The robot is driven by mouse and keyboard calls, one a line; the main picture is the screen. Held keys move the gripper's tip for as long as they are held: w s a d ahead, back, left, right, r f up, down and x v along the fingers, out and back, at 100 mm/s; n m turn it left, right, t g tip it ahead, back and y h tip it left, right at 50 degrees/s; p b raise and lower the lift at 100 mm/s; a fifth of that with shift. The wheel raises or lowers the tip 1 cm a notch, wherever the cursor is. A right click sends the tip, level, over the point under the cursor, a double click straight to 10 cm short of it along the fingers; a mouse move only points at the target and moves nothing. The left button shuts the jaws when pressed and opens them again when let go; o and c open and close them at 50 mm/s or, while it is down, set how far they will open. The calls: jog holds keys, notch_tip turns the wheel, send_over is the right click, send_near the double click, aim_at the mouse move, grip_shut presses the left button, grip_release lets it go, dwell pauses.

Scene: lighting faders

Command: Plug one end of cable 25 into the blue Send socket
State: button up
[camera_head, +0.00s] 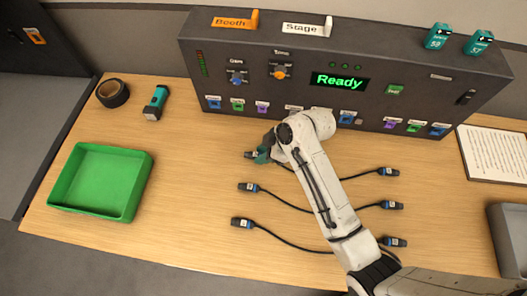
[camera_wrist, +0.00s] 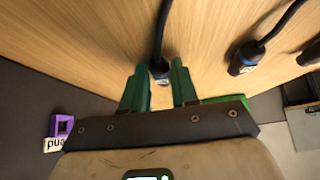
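Three black cables lie on the table with blue-ringed plugs at both ends; their numbers are too small to read. My gripper (camera_head: 264,155) is low over the left plug (camera_head: 250,155) of the farthest cable. In the wrist view my teal fingers (camera_wrist: 159,72) are apart, with that plug (camera_wrist: 159,68) between their tips and a gap on each side. Other left plugs are the middle (camera_head: 248,187) and nearest (camera_head: 242,222). Blue sockets sit on the panel at left (camera_head: 213,102), centre (camera_head: 347,118) and right (camera_head: 437,130); I cannot read their labels.
A purple socket (camera_wrist: 63,126) with an upside-down, partly hidden label shows in the wrist view. The console (camera_head: 300,85) stands along the back. A green tray (camera_head: 146,180), tape roll (camera_head: 113,93) and flashlight (camera_head: 155,102) are left. A paper (camera_head: 495,155) lies right.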

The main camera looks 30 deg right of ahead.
grip_shut()
jog(key=shift+r+p, duration=2.4)
jog(key=shift+r, duration=0.15)
jog(key=shift+f, duration=0.1)
